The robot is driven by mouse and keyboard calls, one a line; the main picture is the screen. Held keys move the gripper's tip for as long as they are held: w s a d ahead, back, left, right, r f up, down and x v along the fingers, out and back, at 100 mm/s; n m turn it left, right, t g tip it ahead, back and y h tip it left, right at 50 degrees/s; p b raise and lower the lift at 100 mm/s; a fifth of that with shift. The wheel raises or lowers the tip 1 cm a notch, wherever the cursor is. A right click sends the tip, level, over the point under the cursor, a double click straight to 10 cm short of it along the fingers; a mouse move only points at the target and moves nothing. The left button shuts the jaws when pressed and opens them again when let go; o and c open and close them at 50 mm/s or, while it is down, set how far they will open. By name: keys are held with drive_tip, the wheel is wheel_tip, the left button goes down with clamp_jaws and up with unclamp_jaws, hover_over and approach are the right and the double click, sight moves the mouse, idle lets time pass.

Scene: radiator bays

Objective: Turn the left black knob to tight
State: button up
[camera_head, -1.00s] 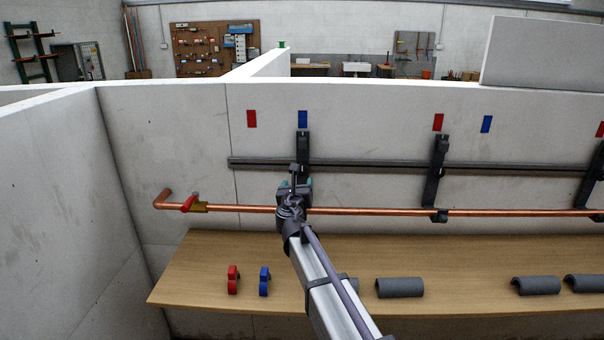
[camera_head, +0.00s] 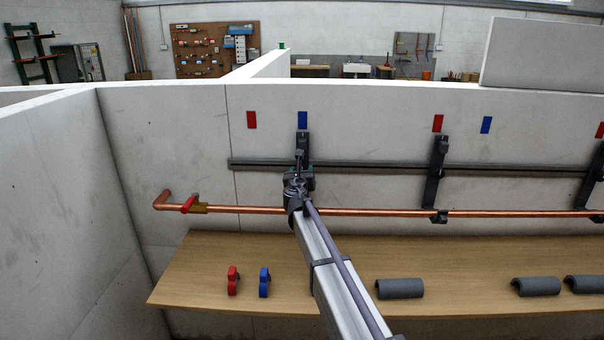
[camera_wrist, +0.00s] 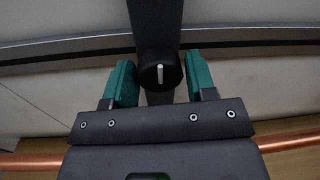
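The left black knob (camera_wrist: 152,78) is round, with a white pointer line that stands close to upright in the wrist view. It sits on the left black bracket (camera_wrist: 154,25). My gripper (camera_wrist: 160,76) is open, with its teal fingers on both sides of the knob and a visible gap on each side. In the head view my gripper (camera_head: 300,174) is in front of the left bracket (camera_head: 302,146), below a blue tag (camera_head: 302,120), and hides the knob.
A copper pipe (camera_head: 370,212) with a red-handled valve (camera_head: 190,203) runs below the dark rail (camera_head: 380,169). A second black bracket (camera_head: 434,180) stands to the right. Red clips (camera_head: 232,281), blue clips (camera_head: 264,283) and grey half-tubes (camera_head: 400,288) lie on the wooden shelf (camera_head: 200,270).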

drive_tip(key=c, duration=0.6)
drive_tip(key=shift+o, duration=0.2)
